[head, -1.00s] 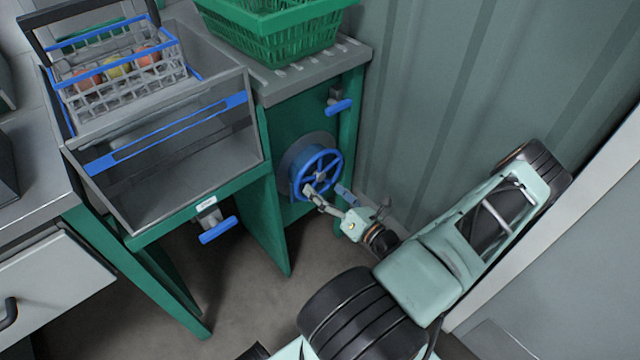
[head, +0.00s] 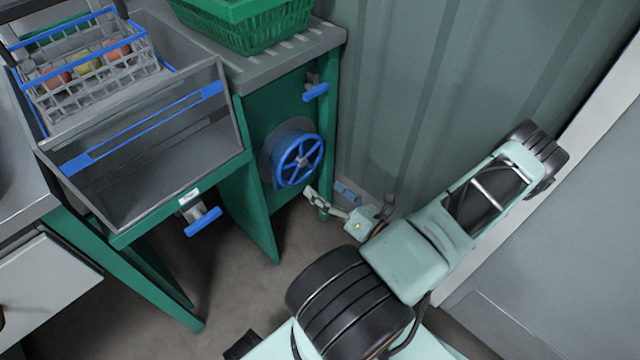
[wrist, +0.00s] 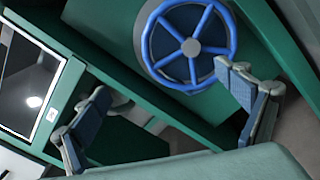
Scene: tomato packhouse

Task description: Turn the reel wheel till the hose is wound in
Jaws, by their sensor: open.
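The blue spoked reel wheel (head: 298,160) is mounted on the green side panel under the grey ledge. It also shows at the top of the wrist view (wrist: 188,45), with a grey hub and a grey drum behind it. My gripper (head: 335,198) is just below and right of the wheel, apart from it. In the wrist view its two blue-padded fingers (wrist: 165,112) are wide apart with nothing between them. The right finger overlaps the wheel's lower right edge in that view. I cannot make out the hose in these frames.
A blue-handled valve (head: 315,91) sits above the wheel, and another blue handle (head: 203,222) sits under the grey sink (head: 150,190). A green crate (head: 245,25) stands on the ledge. A wire basket (head: 95,95) holds several fruits. The corrugated wall (head: 430,90) is close on the right.

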